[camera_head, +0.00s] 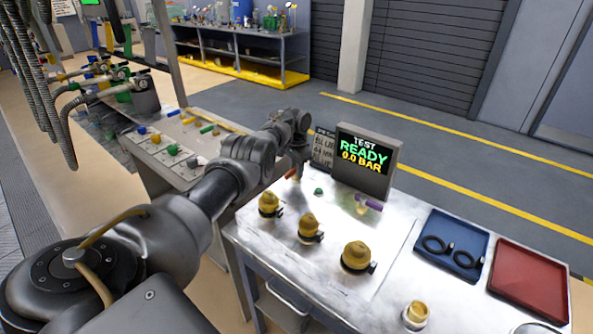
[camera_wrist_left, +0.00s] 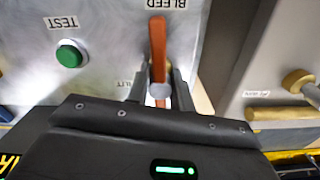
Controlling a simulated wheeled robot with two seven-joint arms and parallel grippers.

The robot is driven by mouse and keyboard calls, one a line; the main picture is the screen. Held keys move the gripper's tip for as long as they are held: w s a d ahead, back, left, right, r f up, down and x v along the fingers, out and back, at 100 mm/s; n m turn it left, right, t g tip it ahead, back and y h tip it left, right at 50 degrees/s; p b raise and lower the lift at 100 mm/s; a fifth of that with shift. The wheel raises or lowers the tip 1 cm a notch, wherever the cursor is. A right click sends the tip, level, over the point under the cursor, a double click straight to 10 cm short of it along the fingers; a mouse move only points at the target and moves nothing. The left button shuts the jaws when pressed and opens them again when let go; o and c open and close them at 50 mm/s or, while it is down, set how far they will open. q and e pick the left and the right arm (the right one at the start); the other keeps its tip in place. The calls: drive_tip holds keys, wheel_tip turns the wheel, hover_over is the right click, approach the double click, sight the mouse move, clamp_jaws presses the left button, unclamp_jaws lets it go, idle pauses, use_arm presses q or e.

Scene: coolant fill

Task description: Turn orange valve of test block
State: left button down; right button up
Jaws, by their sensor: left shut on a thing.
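The orange valve is a long lever (camera_wrist_left: 157,45) on a pale metal panel, beneath an upside-down BLEED label (camera_wrist_left: 166,4) in the left wrist view. Its near end meets a round grey hub. My left gripper (camera_wrist_left: 160,92) is shut on the valve at this end, one finger on each side. In the head view the orange lever (camera_head: 292,173) shows only as a small piece beside my left gripper (camera_head: 297,150), partly hidden by my arm. The green TEST button (camera_wrist_left: 69,54) is left of the valve. My right gripper is not in view.
Several brass fittings (camera_head: 309,227) stand on the bench. A purple-handled valve (camera_head: 368,203), a blue tray (camera_head: 450,252) with black rings and a red tray (camera_head: 530,282) are to the right.

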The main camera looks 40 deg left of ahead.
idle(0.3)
use_arm(q)
drive_tip(key=c, duration=1.2)
unclamp_jaws()
wheel_tip(320, 180, up, 3)
drive_tip(key=shift+r+p, duration=0.2)
drive_tip(key=shift+p, duration=0.5)
wheel_tip(320, 180, up, 7)
drive_tip(key=shift+r, duration=0.2)
